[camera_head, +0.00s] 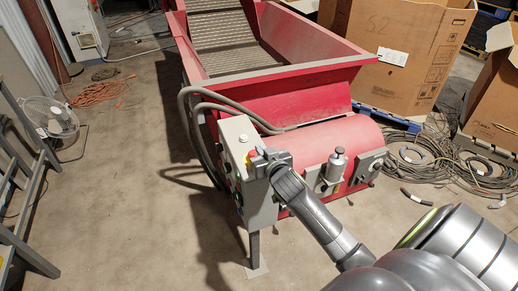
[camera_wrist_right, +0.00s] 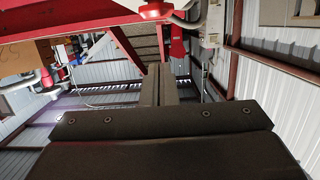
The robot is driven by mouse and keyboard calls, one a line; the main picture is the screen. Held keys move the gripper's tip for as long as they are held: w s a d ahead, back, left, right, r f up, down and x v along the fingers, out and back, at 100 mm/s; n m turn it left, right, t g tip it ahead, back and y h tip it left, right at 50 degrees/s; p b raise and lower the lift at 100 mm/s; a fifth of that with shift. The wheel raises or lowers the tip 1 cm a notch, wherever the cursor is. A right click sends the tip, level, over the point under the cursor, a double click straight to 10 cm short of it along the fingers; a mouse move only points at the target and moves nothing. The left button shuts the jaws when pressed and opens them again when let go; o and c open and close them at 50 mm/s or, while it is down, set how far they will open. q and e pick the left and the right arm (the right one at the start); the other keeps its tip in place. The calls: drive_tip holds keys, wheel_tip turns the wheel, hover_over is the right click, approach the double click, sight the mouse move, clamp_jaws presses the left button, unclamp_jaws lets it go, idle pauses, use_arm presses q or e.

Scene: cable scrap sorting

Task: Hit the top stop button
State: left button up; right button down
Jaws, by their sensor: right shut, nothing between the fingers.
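A grey control box (camera_head: 262,214) stands on a post at the near end of the red machine, with several small buttons on its left-facing panel. The shut fingers also show in the right wrist view (camera_wrist_right: 158,84). My left gripper is not in view.
The red conveyor machine (camera_head: 320,95) fills the middle. A grey hose (camera_head: 190,110) loops beside the box. Cardboard boxes (camera_head: 400,45) and cable coils (camera_head: 415,158) lie at the right. A fan (camera_head: 55,118) stands at the left. Floor left of the box is clear.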

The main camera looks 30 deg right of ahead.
drive_tip(key=v, duration=0.6)
drive_tip(key=shift+s+r, duration=0.2)
drive_tip(key=shift+s, duration=0.05)
drive_tip(key=s+d+f+n+g+y, duration=0.1)
drive_tip(key=s+f+g, duration=0.4)
drive_tip(key=f, duration=1.1)
drive_tip(key=s+d+f+g, duration=0.15)
drive_tip(key=s+f, duration=0.55)
drive_tip(key=f, duration=0.9)
drive_tip(key=s+a+f+g, duration=0.2)
drive_tip(key=s+f, duration=0.4)
drive_tip(key=s, duration=0.4)
drive_tip(key=s+a+f+g+y, duration=0.1)
drive_tip(key=s+a+f+g, duration=0.2)
drive_tip(key=s+f, duration=0.3)
drive_tip(key=s+a+f+n+g, duration=0.1)
drive_tip(key=s+f, duration=0.5)
drive_tip(key=s, duration=0.9)
drive_tip(key=shift+s+a+f+g+y+p, duration=0.2)
drive_tip(key=shift+a+f+g+y+p, duration=0.15)
drive_tip(key=shift+a+g, duration=0.4)
drive_tip(key=c, duration=2.1)
unclamp_jaws()
drive_tip(key=shift+d, duration=0.1)
